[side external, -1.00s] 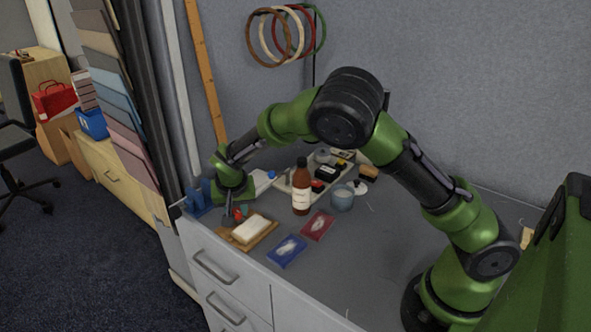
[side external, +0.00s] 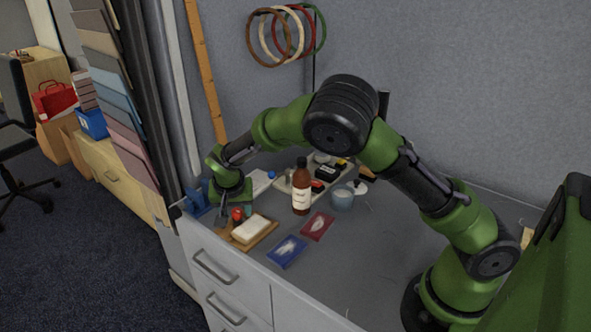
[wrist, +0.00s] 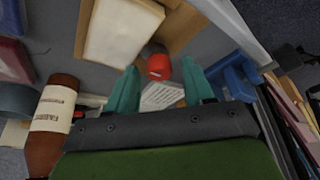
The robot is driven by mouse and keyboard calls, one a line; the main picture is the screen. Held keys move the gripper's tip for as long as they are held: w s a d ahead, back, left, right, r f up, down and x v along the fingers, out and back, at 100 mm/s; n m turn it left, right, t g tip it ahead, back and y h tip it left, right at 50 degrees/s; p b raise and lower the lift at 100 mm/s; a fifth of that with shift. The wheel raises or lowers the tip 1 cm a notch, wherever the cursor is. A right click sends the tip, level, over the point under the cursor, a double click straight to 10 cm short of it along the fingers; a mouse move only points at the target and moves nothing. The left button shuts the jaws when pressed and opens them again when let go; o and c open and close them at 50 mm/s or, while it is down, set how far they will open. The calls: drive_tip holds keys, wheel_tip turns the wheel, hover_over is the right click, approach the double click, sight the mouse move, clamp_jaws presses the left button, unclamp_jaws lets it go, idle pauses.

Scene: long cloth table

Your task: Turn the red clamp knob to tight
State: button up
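The red clamp knob (side external: 237,214) stands beside a wooden board at the table's left front corner. In the wrist view the red knob (wrist: 159,67) shows between the tips of my two teal fingers. My gripper (wrist: 160,70) is open, with a visible gap on each side of the knob. In the side view my gripper (side external: 234,207) points down at the knob, and its fingers are small and partly hidden there. Whether the fingertips are at the knob's height is unclear. A white printed label (wrist: 162,95) lies near the knob.
A wooden board (side external: 266,237) bears a white block (side external: 250,228). A blue holder (side external: 196,199) stands left of my gripper. A brown bottle (side external: 301,190), a glass jar (side external: 342,199), a red packet (side external: 318,226) and a blue packet (side external: 288,251) are to the right.

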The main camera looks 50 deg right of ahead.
drive_tip(key=shift+r, duration=0.1)
drive_tip(key=v, duration=1.6)
drive_tip(key=shift+s+r, duration=0.2)
drive_tip(key=shift+r, duration=0.1)
drive_tip(key=shift+a, duration=0.1)
drive_tip(key=s+d+r+n+t+y, duration=0.1)
drive_tip(key=s+d+r, duration=0.1)
drive_tip(key=s, duration=0.5)
drive_tip(key=s+d+r+n+t+y, duration=0.1)
drive_tip(key=s+d+n+y, duration=0.1)
drive_tip(key=s, duration=0.6)
drive_tip(key=s+d+r+n+t+y, duration=0.2)
drive_tip(key=s, duration=0.5)
drive_tip(key=shift+s+d+r, duration=0.3)
drive_tip(key=shift+d+r, duration=0.1)
